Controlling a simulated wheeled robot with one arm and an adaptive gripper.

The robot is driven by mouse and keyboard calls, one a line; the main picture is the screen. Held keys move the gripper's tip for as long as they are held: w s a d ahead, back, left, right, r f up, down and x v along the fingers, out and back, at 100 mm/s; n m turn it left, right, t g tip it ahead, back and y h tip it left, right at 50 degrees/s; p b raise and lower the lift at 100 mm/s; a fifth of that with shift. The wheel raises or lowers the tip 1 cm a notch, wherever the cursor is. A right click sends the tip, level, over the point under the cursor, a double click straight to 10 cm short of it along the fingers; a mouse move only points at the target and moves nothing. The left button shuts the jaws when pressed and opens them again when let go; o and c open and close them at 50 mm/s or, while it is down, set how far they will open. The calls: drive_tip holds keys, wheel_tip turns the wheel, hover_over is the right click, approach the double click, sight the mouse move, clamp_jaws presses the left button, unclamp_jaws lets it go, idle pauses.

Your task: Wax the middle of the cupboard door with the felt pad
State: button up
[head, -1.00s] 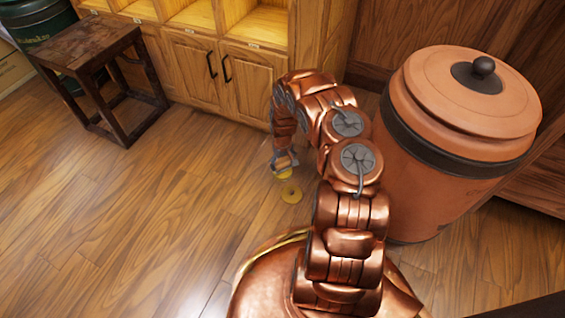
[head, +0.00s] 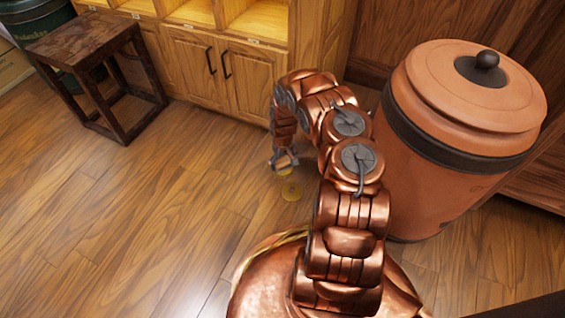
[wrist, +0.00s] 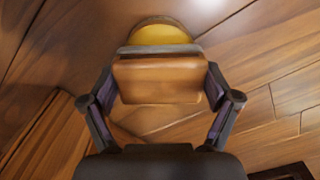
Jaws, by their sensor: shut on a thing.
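My gripper (head: 284,160) is low over the floor in front of the cupboard. In the wrist view my gripper (wrist: 160,84) is shut on the felt pad (wrist: 157,80), an orange-brown block with a grey layer along its far edge. A yellow round thing (wrist: 160,34), perhaps wax, shows just beyond the pad and is partly hidden by it. The cupboard has two closed wooden doors, left (head: 189,62) and right (head: 252,80), with dark handles. The gripper is apart from both.
A large terracotta jar (head: 460,125) with a lid stands close to the right of my arm. A dark wooden stool (head: 80,42) stands at the left, with a dark green container (head: 38,22) behind it. The floor (head: 130,220) at left and centre is clear.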

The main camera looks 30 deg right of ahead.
sight(283, 161)
drive_tip(key=shift+f, duration=0.4)
idle(1.8)
drive_tip(key=shift+r+p, duration=3.15)
drive_tip(key=shift+r, duration=0.4)
